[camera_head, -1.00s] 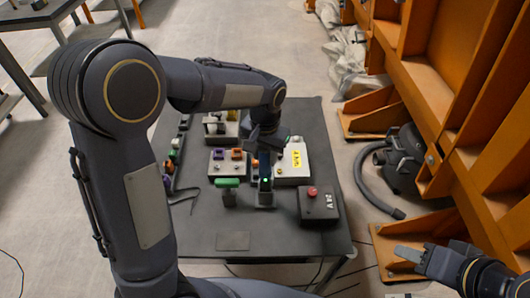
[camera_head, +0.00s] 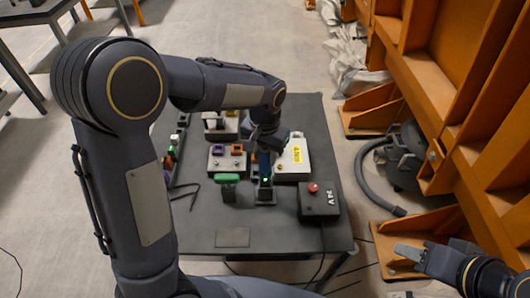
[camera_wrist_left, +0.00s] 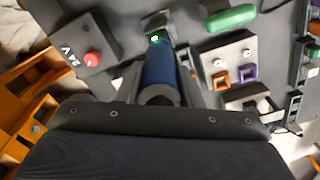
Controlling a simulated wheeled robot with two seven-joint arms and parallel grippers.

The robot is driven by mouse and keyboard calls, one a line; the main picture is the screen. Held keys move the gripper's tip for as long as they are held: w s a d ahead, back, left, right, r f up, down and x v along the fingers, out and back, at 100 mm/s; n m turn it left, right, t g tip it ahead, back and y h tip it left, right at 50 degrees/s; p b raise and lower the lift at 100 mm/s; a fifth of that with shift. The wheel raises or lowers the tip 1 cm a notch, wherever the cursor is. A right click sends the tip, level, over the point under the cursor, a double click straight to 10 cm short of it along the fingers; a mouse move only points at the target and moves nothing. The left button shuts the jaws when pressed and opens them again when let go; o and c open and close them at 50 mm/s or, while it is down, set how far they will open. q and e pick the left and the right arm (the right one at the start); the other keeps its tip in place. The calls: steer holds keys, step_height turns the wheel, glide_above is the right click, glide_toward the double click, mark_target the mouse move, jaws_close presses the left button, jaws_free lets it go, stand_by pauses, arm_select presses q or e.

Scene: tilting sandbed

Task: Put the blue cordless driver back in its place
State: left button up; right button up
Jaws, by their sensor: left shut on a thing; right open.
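The blue cordless driver (camera_head: 264,166) is upright at the middle of the dark table (camera_head: 200,235), with its lower end at a small dark dock (camera_head: 265,196) that shows a green light. In the left wrist view the blue driver (camera_wrist_left: 160,68) runs away from the jaws toward the lit dock (camera_wrist_left: 156,35). My left gripper (camera_head: 265,143) is shut on the driver's upper part from above. I cannot tell how deep the driver sits, as the gripper hides its top. My right gripper (camera_head: 411,253) is open and empty at the lower right, off the table.
A green-handled tool (camera_head: 227,180) stands just left of the dock. A black box with a red button (camera_head: 318,200) is to the right. A grey box with a yellow label (camera_head: 297,158) and a block with purple and orange sockets (camera_head: 228,158) are behind. The table's front is mostly clear.

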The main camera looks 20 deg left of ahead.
arm_select(q)
steer(key=shift+f+b, duration=1.25)
steer(key=shift+f, duration=0.45)
steer(key=o, duration=1.6)
steer(key=shift+r, duration=0.1)
step_height(320, 180, up, 8)
steer(key=p, duration=0.6)
steer(key=shift+p, duration=0.3)
